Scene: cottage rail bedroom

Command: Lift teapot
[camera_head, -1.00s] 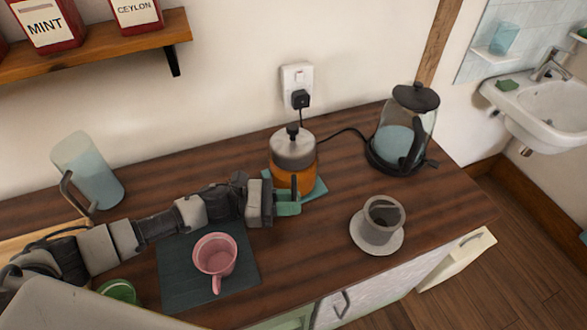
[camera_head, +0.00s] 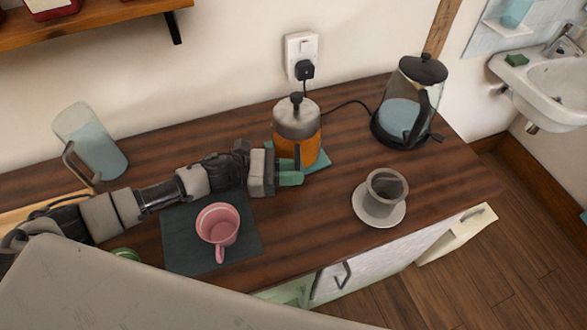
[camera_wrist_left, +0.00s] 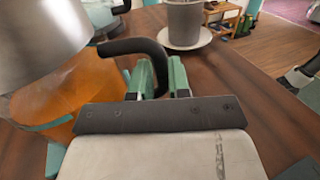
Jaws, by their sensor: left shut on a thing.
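The teapot (camera_head: 308,146) has an amber glass body, a steel lid with a black knob and a black handle. In the left wrist view, the teapot's amber body (camera_wrist_left: 55,95) is at the left, and the black handle (camera_wrist_left: 135,46) curves down between the green fingers of the gripper (camera_wrist_left: 161,76). My right gripper is not in view.
A pink cup (camera_head: 218,226) sits on a dark mat (camera_head: 185,258) before my left arm. A glass jug (camera_head: 95,145) stands at the left. A kettle (camera_head: 403,120) and a grey cup (camera_head: 384,188) on a saucer stand to the right. Bare counter lies between gripper and saucer.

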